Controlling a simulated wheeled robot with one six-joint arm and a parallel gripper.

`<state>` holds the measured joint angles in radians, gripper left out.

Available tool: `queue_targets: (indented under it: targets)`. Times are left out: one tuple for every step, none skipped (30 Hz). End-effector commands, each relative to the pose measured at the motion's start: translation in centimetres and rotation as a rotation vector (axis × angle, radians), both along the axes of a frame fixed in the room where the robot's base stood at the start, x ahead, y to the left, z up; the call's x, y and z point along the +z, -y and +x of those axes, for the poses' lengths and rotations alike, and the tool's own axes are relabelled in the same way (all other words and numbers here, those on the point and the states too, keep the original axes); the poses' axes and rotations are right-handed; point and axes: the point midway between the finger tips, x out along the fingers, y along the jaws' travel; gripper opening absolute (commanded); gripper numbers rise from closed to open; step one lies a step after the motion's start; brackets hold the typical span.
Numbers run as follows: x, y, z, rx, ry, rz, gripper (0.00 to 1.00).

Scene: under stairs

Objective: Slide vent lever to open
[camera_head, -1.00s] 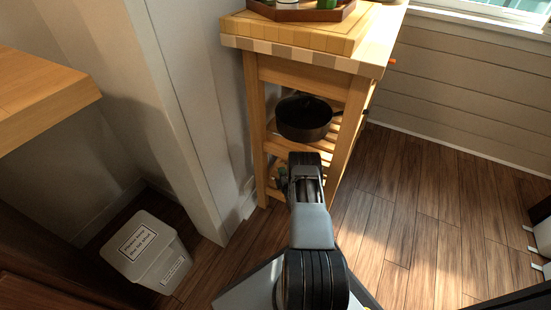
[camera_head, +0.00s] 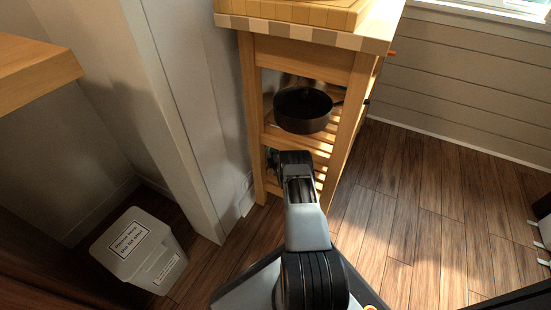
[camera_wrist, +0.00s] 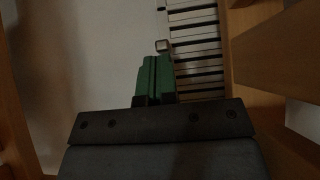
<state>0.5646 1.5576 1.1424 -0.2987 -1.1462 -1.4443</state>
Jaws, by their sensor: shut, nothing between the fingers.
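The vent (camera_wrist: 200,48) shows in the wrist view as a slatted grille on the pale wall. Its small square lever (camera_wrist: 163,46) stands out at the grille's left side. My gripper (camera_wrist: 155,62) has green fingers, shut together with nothing between them. In the picture the fingertips lie just below the lever; I cannot tell whether they touch it. In the head view my gripper (camera_head: 271,158) reaches among the lower shelves of the wooden cart (camera_head: 340,160), its fingers mostly hidden by my arm. The vent is not clear in the head view.
Cart slats and posts (camera_wrist: 270,75) stand close on both sides of my gripper in the wrist view. A black pan (camera_head: 303,110) sits on the cart shelf above my arm. A white lidded bin (camera_head: 140,250) stands at lower left. The wood floor at right is open.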

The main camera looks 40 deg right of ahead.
Motion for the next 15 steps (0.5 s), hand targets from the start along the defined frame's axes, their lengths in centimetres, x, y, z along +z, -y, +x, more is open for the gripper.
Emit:
queue_targets:
  targets:
    - [0.00, 0.03, 0.14, 0.000, 0.001, 0.000, 0.00]
    - [0.02, 0.03, 0.18, 0.000, 0.001, 0.000, 0.00]
    - [0.04, 0.05, 0.20, 0.000, 0.001, 0.000, 0.00]
    - [0.06, 0.05, 0.21, 0.000, 0.001, 0.000, 0.00]
    - [0.06, 0.05, 0.21, 0.000, 0.001, 0.000, 0.00]
    - [0.07, 0.05, 0.20, 0.000, 0.001, 0.000, 0.00]
    - [0.07, 0.04, 0.21, 0.000, 0.001, 0.000, 0.00]
    - [0.07, 0.05, 0.19, 0.000, 0.001, 0.000, 0.00]
    - [0.06, 0.05, 0.19, 0.000, 0.001, 0.000, 0.00]
    - [0.06, 0.05, 0.18, 0.000, 0.001, 0.000, 0.00]
    - [0.06, 0.05, 0.18, 0.000, 0.001, 0.000, 0.00]
    - [0.05, 0.15, 0.18, 0.000, 0.001, 0.000, 0.00]
    - [0.05, 0.31, 0.17, 0.000, 0.001, 0.000, 0.00]
    - [0.03, 0.53, 0.15, 0.000, 0.001, 0.000, 0.00]
    - [0.00, 0.85, 0.17, 0.000, 0.001, -0.001, 0.00]
